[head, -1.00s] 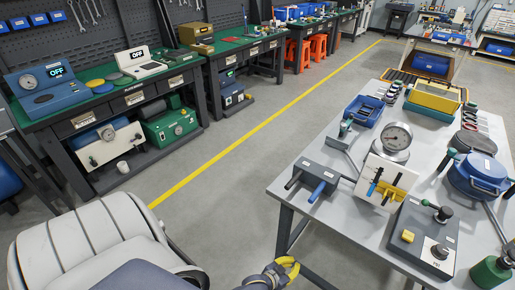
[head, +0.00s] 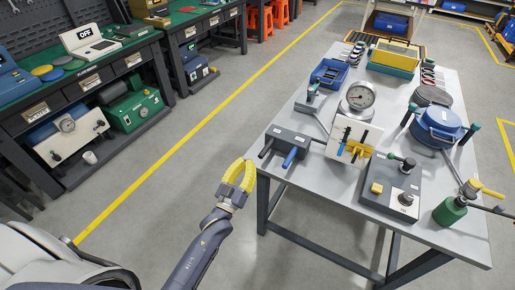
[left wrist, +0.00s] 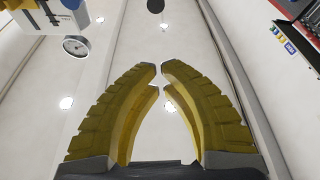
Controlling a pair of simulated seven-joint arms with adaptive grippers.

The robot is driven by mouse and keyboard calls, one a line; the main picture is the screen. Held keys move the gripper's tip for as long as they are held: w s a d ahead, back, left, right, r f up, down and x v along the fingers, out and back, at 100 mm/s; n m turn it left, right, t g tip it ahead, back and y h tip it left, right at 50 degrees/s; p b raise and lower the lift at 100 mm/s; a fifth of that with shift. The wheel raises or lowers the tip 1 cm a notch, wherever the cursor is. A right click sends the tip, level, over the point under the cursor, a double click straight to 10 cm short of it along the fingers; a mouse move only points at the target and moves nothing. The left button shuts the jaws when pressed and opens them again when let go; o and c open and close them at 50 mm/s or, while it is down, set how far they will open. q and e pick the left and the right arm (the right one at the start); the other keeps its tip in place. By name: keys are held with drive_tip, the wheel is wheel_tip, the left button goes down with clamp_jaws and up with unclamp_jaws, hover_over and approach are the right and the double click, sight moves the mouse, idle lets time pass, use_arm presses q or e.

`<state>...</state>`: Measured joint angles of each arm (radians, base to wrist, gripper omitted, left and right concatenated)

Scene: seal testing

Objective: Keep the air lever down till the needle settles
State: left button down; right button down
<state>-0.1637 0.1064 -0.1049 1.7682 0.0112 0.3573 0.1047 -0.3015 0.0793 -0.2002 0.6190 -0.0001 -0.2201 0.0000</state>
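A round dial gauge (head: 358,97) stands behind a tilted white panel (head: 371,137) with a black lever, a blue lever (head: 342,150) and a yellow bar on it. I cannot read the needle. A grey box (head: 393,190) in front carries a green-tipped lever (head: 403,161), a yellow button and a black knob. Which lever is the air lever is not clear. My left gripper (head: 248,164) is empty, off the table's left edge and apart from the levers. In the left wrist view its yellow fingers (left wrist: 159,68) nearly meet at the tips. A gauge (left wrist: 75,45) shows there too.
The grey table (head: 320,180) also holds a dark box with black and blue handles (head: 287,145), a blue pot (head: 437,126), a green bottle (head: 450,210) and a yellow-handled piece (head: 489,192). A green-topped bench stands at left. The floor between is clear.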

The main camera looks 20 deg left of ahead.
use_arm(q)
drive_tip(key=shift+w, duration=0.1)
drive_tip(key=r, duration=0.1)
hover_over(259, 157)
drive_tip(key=w, duration=0.2)
drive_tip(key=shift+w+a+r, duration=0.1)
drive_tip(key=shift+a+r, duration=0.1)
drive_tip(key=shift+a, duration=0.05)
drive_tip(key=shift+d+f, duration=0.2)
drive_tip(key=shift+f, duration=0.85)
drive_tip(key=shift+s+f, duration=0.2)
drive_tip(key=shift+f, duration=0.95)
drive_tip(key=shift+s+f, duration=0.2)
drive_tip(key=shift+f, duration=0.95)
drive_tip(key=shift+a, duration=0.1)
